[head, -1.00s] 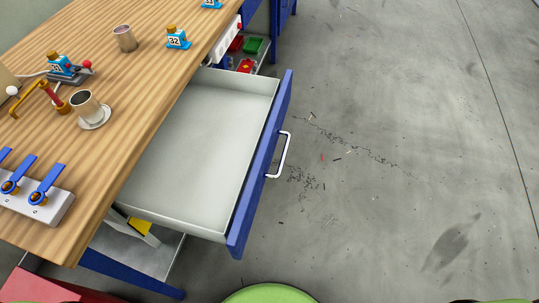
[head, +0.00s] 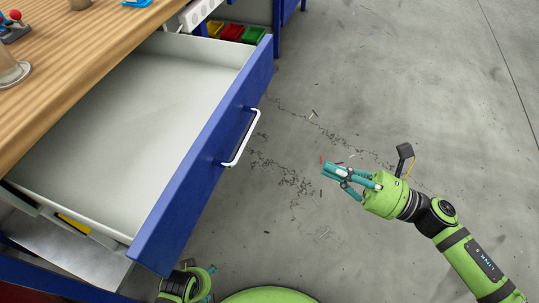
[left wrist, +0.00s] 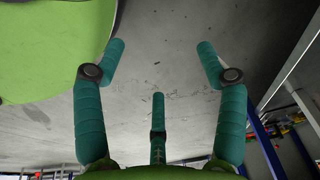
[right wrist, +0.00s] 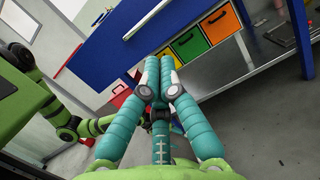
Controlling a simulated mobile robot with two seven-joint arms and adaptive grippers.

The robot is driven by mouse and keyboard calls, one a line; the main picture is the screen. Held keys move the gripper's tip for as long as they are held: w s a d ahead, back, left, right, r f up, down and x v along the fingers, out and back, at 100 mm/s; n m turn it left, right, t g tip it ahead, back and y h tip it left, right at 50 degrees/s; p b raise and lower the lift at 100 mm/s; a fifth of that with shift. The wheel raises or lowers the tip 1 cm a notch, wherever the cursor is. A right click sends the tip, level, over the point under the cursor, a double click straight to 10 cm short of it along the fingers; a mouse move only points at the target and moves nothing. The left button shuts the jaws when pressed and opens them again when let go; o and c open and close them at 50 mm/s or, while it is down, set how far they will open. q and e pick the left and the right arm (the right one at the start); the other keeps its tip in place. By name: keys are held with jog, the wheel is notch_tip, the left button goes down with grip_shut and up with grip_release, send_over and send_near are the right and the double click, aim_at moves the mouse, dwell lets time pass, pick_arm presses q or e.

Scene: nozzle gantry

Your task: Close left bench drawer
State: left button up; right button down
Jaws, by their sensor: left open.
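The bench drawer (head: 125,115) is pulled out from under the wooden bench top and is empty inside. Its blue front (head: 200,165) carries a white bar handle (head: 241,140). In the right wrist view a blue front with a white handle (right wrist: 152,18) shows at the top. My right gripper (head: 328,169) is right of the handle, apart from it, over open floor. Its fingers are together with nothing between them (right wrist: 158,68).
The bench top (head: 75,65) is at the left, with a metal cup (head: 10,70) at its edge. Coloured bins (head: 230,32) stand under the bench beyond the drawer. A metal lower shelf (head: 65,257) is below the drawer. The floor to the right is clear except for small debris.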

pick_arm(q)
jog(key=shift+s+f+p, duration=0.2)
jog(key=shift+f+p, duration=0.5)
jog(key=shift+f, duration=0.25)
jog(key=shift+s+f+p, duration=0.2)
jog(key=shift+f+p, duration=0.5)
jog(key=shift+f, duration=0.2)
pick_arm(e)
jog(key=w+a+r+n, duration=0.1)
jog(key=a, duration=0.6)
jog(key=w+a+r+n+g, duration=0.1)
jog(key=a+r, duration=0.1)
jog(key=a, duration=0.5)
jog(key=shift+w+r+n+g+y, duration=0.25)
jog(key=shift+n+g+y, duration=0.05)
